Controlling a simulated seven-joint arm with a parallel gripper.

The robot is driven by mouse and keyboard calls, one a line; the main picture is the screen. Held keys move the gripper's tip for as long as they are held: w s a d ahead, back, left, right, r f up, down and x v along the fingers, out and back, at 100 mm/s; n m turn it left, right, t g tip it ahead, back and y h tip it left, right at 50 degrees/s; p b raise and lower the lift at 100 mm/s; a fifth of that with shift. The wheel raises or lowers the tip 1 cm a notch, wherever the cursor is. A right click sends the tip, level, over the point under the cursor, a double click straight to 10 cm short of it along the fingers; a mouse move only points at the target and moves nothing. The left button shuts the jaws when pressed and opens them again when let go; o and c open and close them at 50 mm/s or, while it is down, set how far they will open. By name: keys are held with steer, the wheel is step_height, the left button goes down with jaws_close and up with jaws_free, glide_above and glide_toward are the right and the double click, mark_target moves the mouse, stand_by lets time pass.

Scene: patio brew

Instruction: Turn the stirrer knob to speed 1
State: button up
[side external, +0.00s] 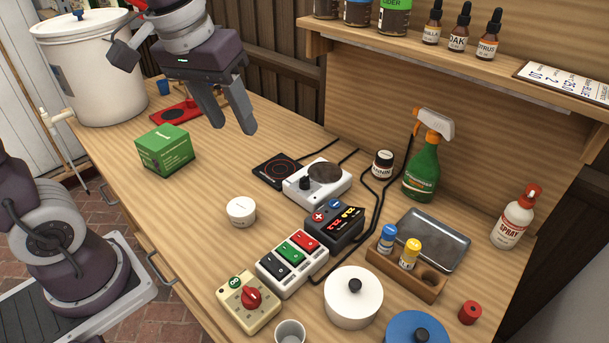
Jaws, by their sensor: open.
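A white stirrer-like unit (325,196) with a dark round plate stands at the middle of the bench. Its small black knob (305,184) is at the left of its top; the speed marks are too small to read. A beige box (240,312) with a red knob (252,298) and a green badge stands near the front edge. My gripper (233,126) is open and empty, above the back part of the bench. It is up and to the left of the white unit, apart from it.
A black hot plate (276,170) touches or nearly touches the white unit's left. A switch box (291,262), a dark display box (334,224) and a white tub (241,211) stand in front. Black cables run behind. A green carton (165,150) is left; bare wood lies between.

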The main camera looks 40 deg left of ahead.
steer(key=w+f+n+g, duration=0.1)
steer(key=w+f+n, duration=0.15)
steer(key=w, duration=0.35)
steer(key=n+g, duration=0.2)
steer(key=n, duration=0.1)
glide_above(305, 177)
step_height(305, 177, down, 14)
steer(key=shift+r, duration=0.1)
step_height(305, 177, down, 7)
steer(key=shift+r, duration=0.2)
jaws_close()
